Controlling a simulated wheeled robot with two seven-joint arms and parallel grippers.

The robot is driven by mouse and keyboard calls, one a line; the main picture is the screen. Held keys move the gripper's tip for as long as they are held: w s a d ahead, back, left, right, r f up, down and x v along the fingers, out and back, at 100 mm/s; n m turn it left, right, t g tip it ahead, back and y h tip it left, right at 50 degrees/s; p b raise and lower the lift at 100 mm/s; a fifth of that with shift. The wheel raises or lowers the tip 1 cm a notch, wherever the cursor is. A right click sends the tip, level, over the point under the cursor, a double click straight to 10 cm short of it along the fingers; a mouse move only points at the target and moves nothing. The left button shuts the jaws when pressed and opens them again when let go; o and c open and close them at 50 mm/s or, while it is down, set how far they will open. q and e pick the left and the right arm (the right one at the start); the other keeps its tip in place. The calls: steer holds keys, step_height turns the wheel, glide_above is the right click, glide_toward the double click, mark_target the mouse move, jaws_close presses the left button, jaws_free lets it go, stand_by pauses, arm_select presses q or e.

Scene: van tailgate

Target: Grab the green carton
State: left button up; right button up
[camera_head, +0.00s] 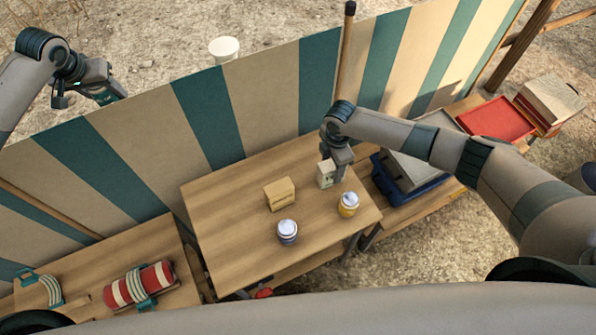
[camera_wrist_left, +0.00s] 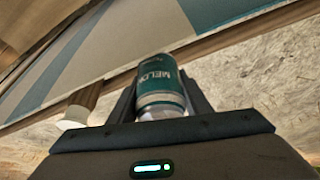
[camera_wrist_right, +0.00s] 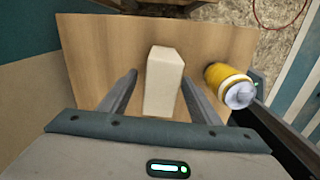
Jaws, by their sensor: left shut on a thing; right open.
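My right gripper (camera_head: 338,160) is open above the table, at a pale cream carton (camera_head: 326,174) with a small darker mark on its side. In the right wrist view the carton (camera_wrist_right: 163,82) stands between the two open fingers, with gaps on both sides. I cannot make out a clear green on it. My left gripper (camera_head: 92,92) is up at the far left, beyond the table. In the left wrist view it is shut on a green can (camera_wrist_left: 160,88) with white lettering.
On the table (camera_head: 225,225) stand a tan carton (camera_head: 280,194), a blue jar (camera_head: 287,232) and a yellow jar (camera_head: 348,204) close to the right gripper. A striped windbreak (camera_head: 250,100) runs behind. A red tray (camera_head: 495,119) lies at the right. The table's left part is clear.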

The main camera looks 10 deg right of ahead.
arm_select(q)
steer(key=shift+r, duration=0.1)
step_height(320, 180, down, 5)
steer(key=b, duration=0.5)
arm_select(e)
step_height(320, 180, down, 5)
steer(key=shift+f, duration=0.1)
steer(key=shift+s, duration=0.1)
steer(key=c, duration=1.1)
